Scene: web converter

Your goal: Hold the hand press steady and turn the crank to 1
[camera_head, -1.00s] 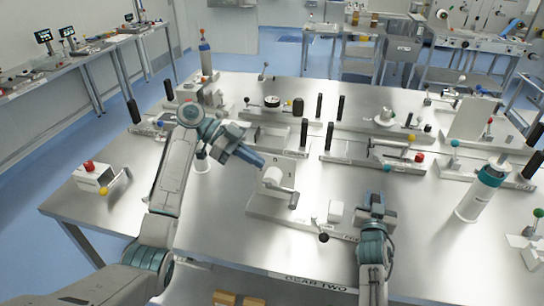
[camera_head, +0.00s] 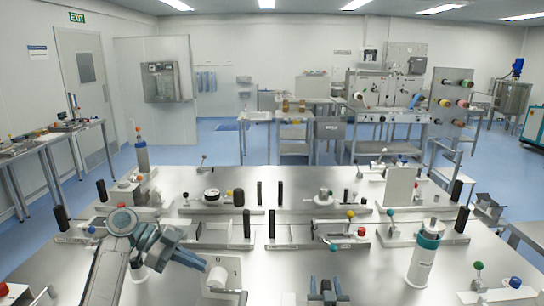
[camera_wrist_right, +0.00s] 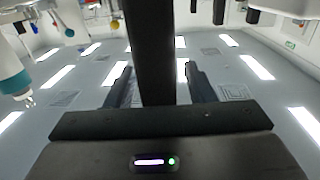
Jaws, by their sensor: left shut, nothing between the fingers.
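The hand press (camera_head: 230,265), a white upright plate with a pale roll (camera_head: 216,279) at its front, stands near the bottom of the head view. Its crank (camera_head: 240,293) is cut by the lower edge; a mark on the plate is too small to read surely. My left gripper (camera_head: 204,265) is shut and empty, just left of the plate above the roll; contact cannot be told. My right gripper (camera_head: 325,284) is open, right of the press, its fingers apart. In the right wrist view a dark upright bar (camera_wrist_right: 148,50) shows between its fingers; I cannot tell what it is.
Behind the press stand fixtures with black posts (camera_head: 247,222) and coloured knobs. A white bottle with a teal collar (camera_head: 424,258) stands at the right. A white block with a red knob (camera_head: 12,293) is at the lower left.

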